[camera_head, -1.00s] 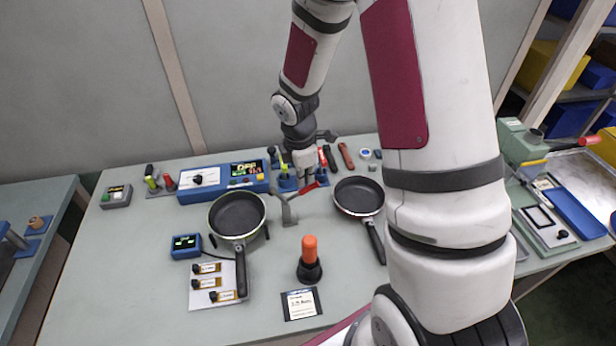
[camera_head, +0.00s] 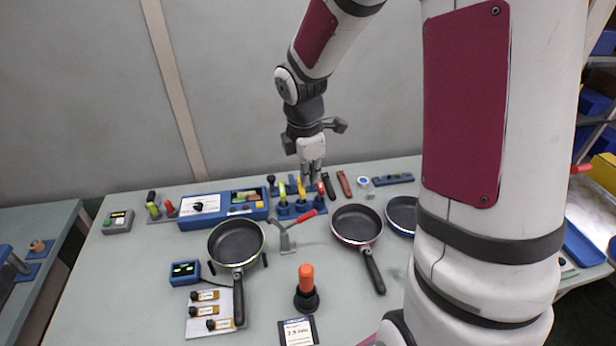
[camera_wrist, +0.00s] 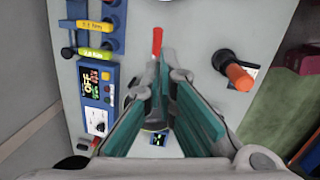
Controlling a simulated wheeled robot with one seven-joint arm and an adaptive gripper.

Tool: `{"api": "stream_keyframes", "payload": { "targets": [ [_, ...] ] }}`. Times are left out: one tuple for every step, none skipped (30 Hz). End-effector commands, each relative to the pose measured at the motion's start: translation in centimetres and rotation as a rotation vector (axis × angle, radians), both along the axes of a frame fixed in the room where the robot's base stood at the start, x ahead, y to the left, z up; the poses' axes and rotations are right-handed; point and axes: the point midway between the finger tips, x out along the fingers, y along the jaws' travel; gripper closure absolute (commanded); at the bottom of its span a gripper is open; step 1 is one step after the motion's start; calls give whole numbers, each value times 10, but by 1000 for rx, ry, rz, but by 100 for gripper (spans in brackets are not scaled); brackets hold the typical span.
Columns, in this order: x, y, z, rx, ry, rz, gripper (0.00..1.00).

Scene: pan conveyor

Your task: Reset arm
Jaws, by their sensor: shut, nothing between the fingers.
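My gripper (camera_head: 313,174) points down over the back of the table, just above and behind the blue stand (camera_head: 290,213) that holds several coloured-handled tools. In the head view its fingers are close together with nothing between them. In the wrist view the teal-padded fingers (camera_wrist: 158,110) run down the middle of the picture. A grey fixture with a red handle (camera_head: 287,238) stands on the table in front of the gripper and also shows in the wrist view (camera_wrist: 156,42).
Frying pans stand at left (camera_head: 237,241), centre (camera_head: 357,224) and right, the last (camera_head: 402,214) partly behind my arm. An orange-handled tool (camera_head: 306,283) stands upright near the front. A blue control box (camera_head: 225,206) sits at the back left. The air above the table is clear.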

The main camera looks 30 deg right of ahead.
Motion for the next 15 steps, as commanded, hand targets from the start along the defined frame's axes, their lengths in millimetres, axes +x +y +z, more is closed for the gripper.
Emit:
{"api": "stream_keyframes", "payload": {
  "targets": [
    [0,0,0,0,0,0,100],
    [0,0,0,0,0,0,100],
    [0,0,0,0,0,0,100],
    [0,0,0,0,0,0,100],
    [0,0,0,0,0,0,100],
    [0,0,0,0,0,0,100],
    [0,0,0,0,0,0,100],
    [0,0,0,0,0,0,100],
    [0,0,0,0,-1,0,100],
    [0,0,0,0,-1,-1,100],
    [0,0,1,-1,-2,-4,100],
    [-1,1,4,-2,-7,-13,100],
    [-2,2,7,-3,-11,-25,100],
    [-3,3,11,-4,-20,-41,100],
    [-5,5,19,-7,-33,-71,100]
  ]
}}
